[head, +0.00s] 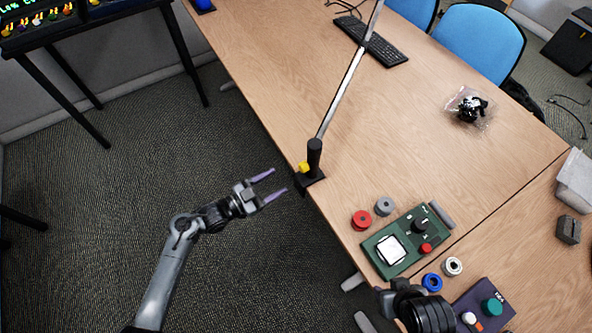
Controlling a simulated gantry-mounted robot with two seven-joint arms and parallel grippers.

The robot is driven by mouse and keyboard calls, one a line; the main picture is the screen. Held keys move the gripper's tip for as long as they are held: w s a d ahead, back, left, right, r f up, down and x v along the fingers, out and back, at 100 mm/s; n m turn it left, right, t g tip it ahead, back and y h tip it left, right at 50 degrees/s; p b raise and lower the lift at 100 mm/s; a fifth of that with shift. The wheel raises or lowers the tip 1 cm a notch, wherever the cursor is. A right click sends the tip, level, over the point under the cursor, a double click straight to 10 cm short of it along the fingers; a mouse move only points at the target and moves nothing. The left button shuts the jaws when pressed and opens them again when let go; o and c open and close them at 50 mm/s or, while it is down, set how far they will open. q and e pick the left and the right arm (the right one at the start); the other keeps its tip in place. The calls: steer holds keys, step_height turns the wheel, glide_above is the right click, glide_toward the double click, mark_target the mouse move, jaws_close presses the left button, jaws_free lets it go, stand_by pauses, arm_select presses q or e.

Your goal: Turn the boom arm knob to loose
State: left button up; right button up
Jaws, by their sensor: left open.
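The boom arm (349,75) is a long silver pole that rises from a black clamp base (314,155) at the table's left edge. A yellow knob (304,167) sits on the left side of that base. Its exact setting is too small to tell. My left gripper (273,184) has purple fingers, is open and empty, and points right toward the base. It is beyond the table edge, a short gap to the left of the knob. My right arm (412,305) shows at the bottom right, but its fingertips cannot be made out.
On the wooden table (255,80) lie a green device (372,246), red (361,220), grey (384,206), blue (432,282) and white (453,266) spools, and a purple box (497,292). A keyboard (388,50) and a plastic bag (468,108) lie farther back. Open floor surrounds my left arm.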

mark_target(301, 168)
arm_select(q)
steer(key=b+x, duration=0.1)
steer(key=x, duration=0.7)
steer(key=shift+w+d, duration=0.1)
steer(key=shift+d, duration=0.05)
steer(key=c, duration=1)
